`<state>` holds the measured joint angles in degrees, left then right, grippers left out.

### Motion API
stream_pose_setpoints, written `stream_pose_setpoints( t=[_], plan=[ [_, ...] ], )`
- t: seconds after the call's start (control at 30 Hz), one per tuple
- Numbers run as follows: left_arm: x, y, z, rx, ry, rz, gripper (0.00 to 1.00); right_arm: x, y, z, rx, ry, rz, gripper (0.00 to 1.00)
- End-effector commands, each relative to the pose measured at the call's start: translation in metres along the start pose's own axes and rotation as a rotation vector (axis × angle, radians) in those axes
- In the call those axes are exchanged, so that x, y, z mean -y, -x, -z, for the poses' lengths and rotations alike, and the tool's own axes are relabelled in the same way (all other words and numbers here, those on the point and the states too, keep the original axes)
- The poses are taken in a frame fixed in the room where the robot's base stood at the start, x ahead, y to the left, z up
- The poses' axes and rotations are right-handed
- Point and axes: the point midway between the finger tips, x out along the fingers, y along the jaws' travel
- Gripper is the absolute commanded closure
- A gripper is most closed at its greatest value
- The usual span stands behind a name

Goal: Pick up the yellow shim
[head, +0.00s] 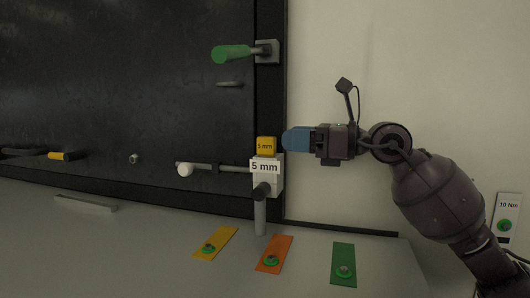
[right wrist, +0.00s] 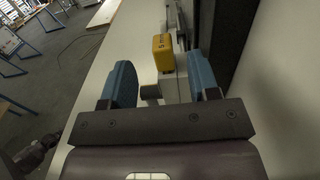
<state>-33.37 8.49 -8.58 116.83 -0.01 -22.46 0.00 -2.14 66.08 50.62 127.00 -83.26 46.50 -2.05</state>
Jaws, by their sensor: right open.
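The yellow shim (head: 265,146), a small block marked "5 mm", sits on top of a white holder (head: 266,180) that also reads "5 mm", at the right edge of the dark panel. My right gripper (head: 288,139) is level with the shim and just to its right in the head view. In the right wrist view the shim (right wrist: 163,53) shows ahead, past and between the two blue fingertips (right wrist: 160,80). The fingers are apart with nothing held between them. My left gripper does not show in either view.
A green handle (head: 232,53) sticks out above the shim. A rod with a white ball (head: 184,170) reaches left from the holder. Yellow (head: 215,243), orange (head: 274,253) and green (head: 343,264) cards lie on the table below. A "10 Nm" sign (head: 507,216) is at right.

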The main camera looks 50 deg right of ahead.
Motion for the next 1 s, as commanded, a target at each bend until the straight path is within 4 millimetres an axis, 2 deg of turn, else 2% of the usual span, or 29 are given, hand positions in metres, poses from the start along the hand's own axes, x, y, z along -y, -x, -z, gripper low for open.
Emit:
stream_pose_setpoints(
  t=[0.13, 0.43, 0.77, 1.0],
  plan=[
    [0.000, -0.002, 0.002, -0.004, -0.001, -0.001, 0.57, 0.000, -0.010, 0.001, -0.002, 0.000, -0.001, 0.45],
    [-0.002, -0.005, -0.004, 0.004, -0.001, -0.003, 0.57, 0.002, -0.048, 0.004, -0.002, 0.001, -0.001, 0.45],
    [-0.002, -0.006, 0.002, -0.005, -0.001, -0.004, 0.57, 0.002, -0.053, 0.003, 0.001, 0.000, 0.000, 0.45],
    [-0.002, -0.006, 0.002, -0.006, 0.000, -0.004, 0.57, 0.002, -0.053, 0.003, 0.001, 0.000, 0.000, 0.80]
  ],
)
